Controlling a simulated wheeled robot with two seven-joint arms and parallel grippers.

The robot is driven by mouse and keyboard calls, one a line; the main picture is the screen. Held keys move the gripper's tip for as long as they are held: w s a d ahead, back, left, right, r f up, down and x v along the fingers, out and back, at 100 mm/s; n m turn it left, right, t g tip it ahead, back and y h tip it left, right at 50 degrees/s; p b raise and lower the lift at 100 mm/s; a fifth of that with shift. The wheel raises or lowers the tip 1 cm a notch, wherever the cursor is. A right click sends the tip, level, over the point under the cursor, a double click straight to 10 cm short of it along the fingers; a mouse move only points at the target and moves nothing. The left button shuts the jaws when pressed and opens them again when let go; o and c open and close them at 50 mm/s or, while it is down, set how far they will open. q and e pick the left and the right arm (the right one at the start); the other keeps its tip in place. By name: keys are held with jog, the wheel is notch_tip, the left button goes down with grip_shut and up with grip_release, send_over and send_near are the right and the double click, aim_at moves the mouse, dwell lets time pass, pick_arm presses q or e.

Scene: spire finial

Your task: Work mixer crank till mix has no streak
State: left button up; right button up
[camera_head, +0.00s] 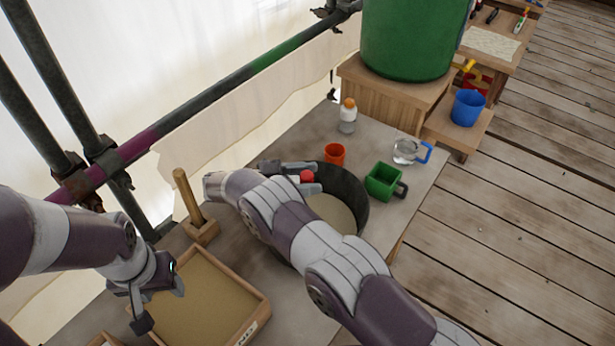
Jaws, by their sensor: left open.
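A dark round mixer tub (355,190) stands on the table and holds a beige-grey mix (332,212). My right arm covers the tub's near left part, so much of the mix is hidden, and I cannot tell whether it has streaks. A red crank knob (306,177) shows over the tub's far left side; the rest of the crank is hidden. My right gripper (303,178) has its fingers on both sides of the knob, seemingly closed on it. My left gripper (161,301) is open and empty above a wooden tray (262,312) of tan material.
A white bottle with an orange cap (348,117) stands behind. A wooden-handled tool (189,199) stands left. Scaffold pipes (235,87) run along the left.

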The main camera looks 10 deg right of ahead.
jog(key=r, duration=0.1)
jog(key=r+p, duration=0.1)
jog(key=r, duration=0.1)
jog(key=r+p, duration=0.1)
jog(key=r, duration=0.1)
jog(key=shift+s+d, duration=0.2)
jog(key=shift+d, duration=0.05)
jog(key=s+d+r+b, duration=0.1)
jog(key=s+d+r, duration=0.5)
jog(key=s+d, duration=0.1)
jog(key=shift+s+d, duration=0.4)
jog(key=shift+s, duration=0.05)
